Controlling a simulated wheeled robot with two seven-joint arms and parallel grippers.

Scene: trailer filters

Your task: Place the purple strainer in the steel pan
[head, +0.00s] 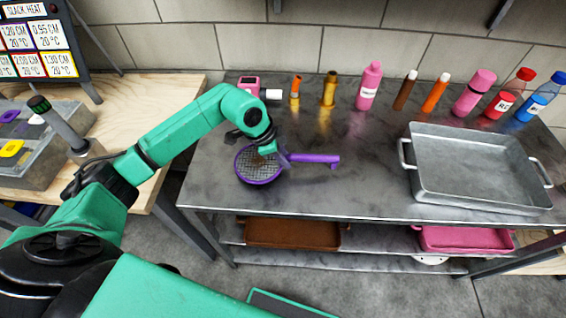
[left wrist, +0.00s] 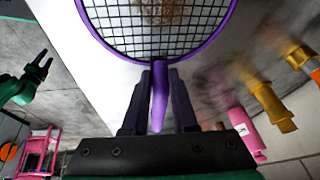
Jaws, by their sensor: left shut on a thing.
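The purple strainer (head: 262,180) has a round mesh basket and a purple handle (head: 315,158) pointing right. It is over the left part of the steel table; whether it touches the tabletop is unclear. My left gripper (head: 268,149) is shut on the handle close to the basket rim. In the left wrist view, the handle (left wrist: 159,95) sits between the dark fingers and the mesh (left wrist: 150,25) extends beyond them. The steel pan (head: 475,172) lies empty at the right of the table, apart from the strainer. My right gripper (left wrist: 43,62) shows small at the left wrist view's left, fingers apart.
Several bottles, among them a pink one (head: 369,86) and a red one (head: 509,92), line the table's back edge. A small pink device (head: 249,84) stands at the back left. The tabletop (head: 370,190) between strainer and pan is clear. Brown (head: 292,234) and pink trays (head: 465,238) lie on the shelf below.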

